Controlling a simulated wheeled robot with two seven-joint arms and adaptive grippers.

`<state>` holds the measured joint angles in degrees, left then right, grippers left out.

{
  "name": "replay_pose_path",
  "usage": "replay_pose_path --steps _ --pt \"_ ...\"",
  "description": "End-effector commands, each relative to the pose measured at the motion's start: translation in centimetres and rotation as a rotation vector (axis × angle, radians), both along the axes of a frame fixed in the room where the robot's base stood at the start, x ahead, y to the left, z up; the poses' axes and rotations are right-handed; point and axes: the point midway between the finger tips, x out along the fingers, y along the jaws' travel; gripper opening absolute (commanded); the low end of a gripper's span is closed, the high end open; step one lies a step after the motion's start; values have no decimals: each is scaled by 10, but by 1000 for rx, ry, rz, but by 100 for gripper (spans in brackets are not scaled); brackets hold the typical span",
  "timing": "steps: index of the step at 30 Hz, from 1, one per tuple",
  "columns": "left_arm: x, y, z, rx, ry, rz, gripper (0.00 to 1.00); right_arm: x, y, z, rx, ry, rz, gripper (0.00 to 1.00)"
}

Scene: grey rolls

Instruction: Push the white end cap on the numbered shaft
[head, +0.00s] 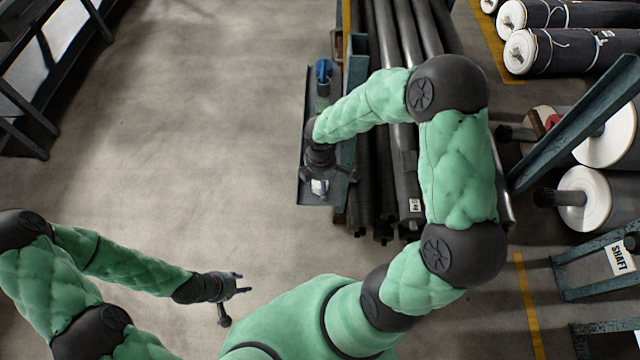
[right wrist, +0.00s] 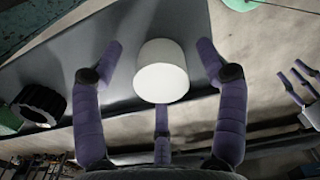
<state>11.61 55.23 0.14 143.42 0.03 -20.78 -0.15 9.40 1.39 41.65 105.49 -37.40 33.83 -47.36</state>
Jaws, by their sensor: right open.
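The white end cap (right wrist: 162,72) stands on a dark grey tray (head: 308,192); it also shows in the head view (head: 319,187). My right gripper (right wrist: 162,85) is open above it, its three purple fingers spread around the cap with visible gaps to the side fingers. Whether the lower finger touches it I cannot tell. A dark shaft with a small white number label (head: 414,204) lies among several long dark shafts to the right of the tray; the number is too small to read. My left gripper (head: 236,288) is open and empty over the floor.
A blue-topped object (head: 323,72) stands at the tray's far end. A dark ridged ring (right wrist: 40,103) lies left of the cap in the wrist view. Rolls (head: 570,50) and blue-green racks (head: 580,105) fill the right side. The floor (head: 180,130) at left is free.

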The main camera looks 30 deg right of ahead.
Motion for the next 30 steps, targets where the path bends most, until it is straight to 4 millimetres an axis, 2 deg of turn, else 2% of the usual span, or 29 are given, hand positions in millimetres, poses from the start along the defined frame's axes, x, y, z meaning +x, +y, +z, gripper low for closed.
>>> replay_pose_path --steps 1,6,7,20,25,28,30 --pt "0 0 0 0 0 0 40 0 0 0 0 0 0 74" --pt "0 0 0 0 0 0 40 0 0 1 0 0 0 26" --pt "0 0 0 0 0 0 40 0 0 1 0 0 0 23" --pt "0 0 2 0 0 0 40 0 0 4 0 0 0 22" --pt "0 0 7 0 0 0 40 1 0 18 -2 -2 -1 22" --pt "0 0 13 0 0 0 40 1 0 33 0 -4 0 22" --pt "0 0 17 0 0 0 40 -8 3 45 -1 -2 1 22"
